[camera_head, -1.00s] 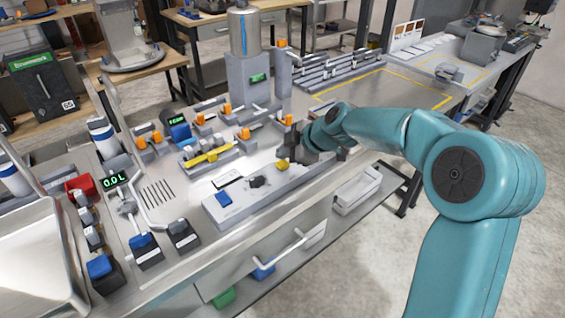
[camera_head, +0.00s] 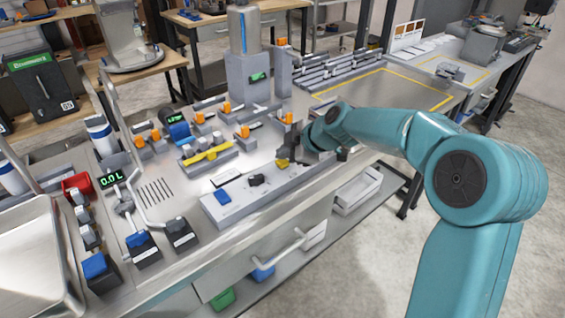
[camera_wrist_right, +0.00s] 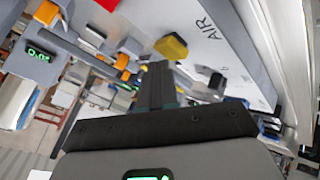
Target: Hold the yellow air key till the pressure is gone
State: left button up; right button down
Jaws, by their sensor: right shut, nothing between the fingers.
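The yellow air key (camera_head: 282,162) sits near the right end of the light grey key panel. In the right wrist view the yellow key (camera_wrist_right: 171,47) is a dark-sided block with a yellow top, beside the printed word AIR. A small green pressure-like display (camera_head: 174,118) is too small to read surely. My left gripper is not in view.
On the same grey panel (camera_head: 262,192) are a blue key (camera_head: 222,196) and a black key (camera_head: 256,180). A display reading 0.0 L (camera_head: 112,179) stands at the left.

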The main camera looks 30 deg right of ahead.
aim_at(285, 163)
jog(key=shift+f+b, duration=0.55)
jog(key=shift+b, duration=0.3)
dwell(0.7)
jog(key=shift+r, duration=0.1)
dwell(2.1)
jog(key=shift+r+p, duration=0.4)
jog(key=shift+r, duration=0.5)
jog(key=shift+r+p, duration=1.4)
jog(key=shift+r, duration=1.15)
jog(key=shift+f, duration=0.1)
